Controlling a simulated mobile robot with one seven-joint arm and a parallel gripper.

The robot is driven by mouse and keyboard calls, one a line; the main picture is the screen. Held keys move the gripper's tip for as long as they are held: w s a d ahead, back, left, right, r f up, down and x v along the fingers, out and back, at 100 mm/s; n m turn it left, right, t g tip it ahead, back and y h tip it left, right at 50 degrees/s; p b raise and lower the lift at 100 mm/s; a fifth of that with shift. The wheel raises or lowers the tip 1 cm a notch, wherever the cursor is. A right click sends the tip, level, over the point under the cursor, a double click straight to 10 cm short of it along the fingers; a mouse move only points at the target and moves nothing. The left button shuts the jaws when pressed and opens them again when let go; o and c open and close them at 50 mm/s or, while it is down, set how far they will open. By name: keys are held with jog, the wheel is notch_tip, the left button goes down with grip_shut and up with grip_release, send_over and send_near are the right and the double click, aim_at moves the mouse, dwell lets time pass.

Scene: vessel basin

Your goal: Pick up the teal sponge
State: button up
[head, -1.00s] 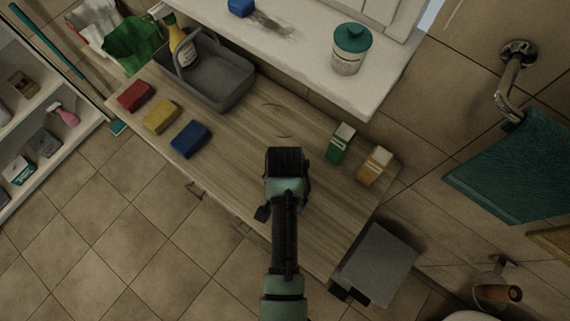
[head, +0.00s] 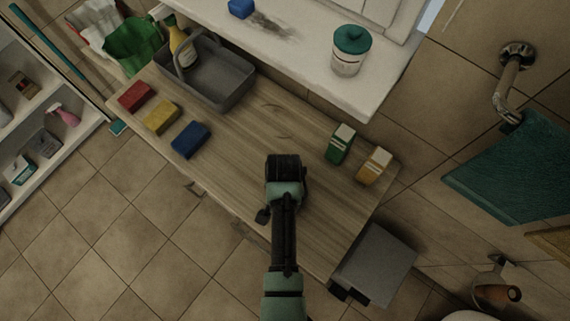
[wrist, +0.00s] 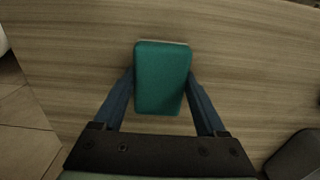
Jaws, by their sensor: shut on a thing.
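The teal sponge (wrist: 162,78) is between the two blue fingers of my gripper (wrist: 161,98) in the wrist view, touched on both sides. Wood-grain worktop shows all around it. Whether it rests on the top or hangs just above it, I cannot tell. In the head view my gripper (head: 284,165) is over the middle of the wooden worktop (head: 255,130), and my own arm hides the sponge there.
Red (head: 135,97), yellow (head: 160,116) and blue (head: 190,139) sponges lie on the worktop at left, near a grey caddy (head: 228,80). Green (head: 339,146) and yellow (head: 373,168) cartons stand at right. A grey bin (head: 378,262) is beside the worktop's right end.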

notch_tip(320, 180, up, 10)
jog(key=shift+b, duration=0.35)
jog(key=shift+w+d+r+n+b, duration=0.15)
jog(key=shift+w+n+b, duration=0.3)
jog(key=shift+n, duration=0.75)
jog(key=shift+w+d+r+n+b, duration=0.15)
jog(key=shift+w+n+b, duration=0.25)
jog(key=shift+n, duration=0.8)
jog(key=shift+w+d+r+n+b, duration=0.1)
jog(key=shift+w+r+n+b, duration=0.3)
jog(key=shift+n, duration=0.8)
jog(key=shift+f, duration=0.15)
